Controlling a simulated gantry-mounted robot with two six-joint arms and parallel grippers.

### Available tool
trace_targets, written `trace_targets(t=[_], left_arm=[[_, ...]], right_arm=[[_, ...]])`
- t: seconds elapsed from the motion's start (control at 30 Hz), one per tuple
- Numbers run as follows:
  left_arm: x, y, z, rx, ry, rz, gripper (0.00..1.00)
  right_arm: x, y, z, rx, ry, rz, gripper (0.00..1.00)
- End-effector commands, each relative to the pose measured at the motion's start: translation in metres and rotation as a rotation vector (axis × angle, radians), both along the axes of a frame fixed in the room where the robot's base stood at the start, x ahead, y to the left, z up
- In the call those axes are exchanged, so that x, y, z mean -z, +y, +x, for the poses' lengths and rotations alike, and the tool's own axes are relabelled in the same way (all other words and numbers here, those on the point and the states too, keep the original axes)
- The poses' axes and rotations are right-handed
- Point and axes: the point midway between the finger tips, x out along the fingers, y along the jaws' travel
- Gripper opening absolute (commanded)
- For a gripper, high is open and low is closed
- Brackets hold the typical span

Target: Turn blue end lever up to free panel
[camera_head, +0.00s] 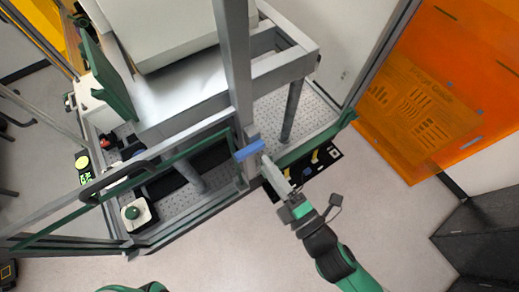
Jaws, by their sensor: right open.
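The blue end lever (249,150) sits on the grey upright post at the middle of the machine frame. It lies nearly level, with its right end tilted slightly up. My right gripper (266,162) reaches in from the lower right, open, with its fingertips just below and right of the lever. I cannot tell whether they touch it. A framed panel with a dark handle (113,181) stretches left from the post. My left gripper is not in view.
The floor in front of the machine (220,255) is clear.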

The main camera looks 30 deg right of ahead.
Motion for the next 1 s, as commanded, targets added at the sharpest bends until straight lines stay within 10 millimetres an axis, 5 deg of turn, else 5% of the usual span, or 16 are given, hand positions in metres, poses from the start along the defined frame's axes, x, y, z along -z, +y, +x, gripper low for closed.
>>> trace_targets(t=[0.2,0.57,0.87,1.0], left_arm=[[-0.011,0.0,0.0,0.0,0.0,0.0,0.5],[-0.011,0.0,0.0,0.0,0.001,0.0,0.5],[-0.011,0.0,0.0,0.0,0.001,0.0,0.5],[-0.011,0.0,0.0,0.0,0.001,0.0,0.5]], right_arm=[[-0.001,0.002,0.038,0.001,0.0,0.0,0.57],[0.0,0.003,0.046,0.0,0.0,0.0,0.57],[0.001,0.003,0.046,0.0,0.001,0.001,0.04],[0.001,0.003,0.046,0.0,0.001,0.001,0.0]])
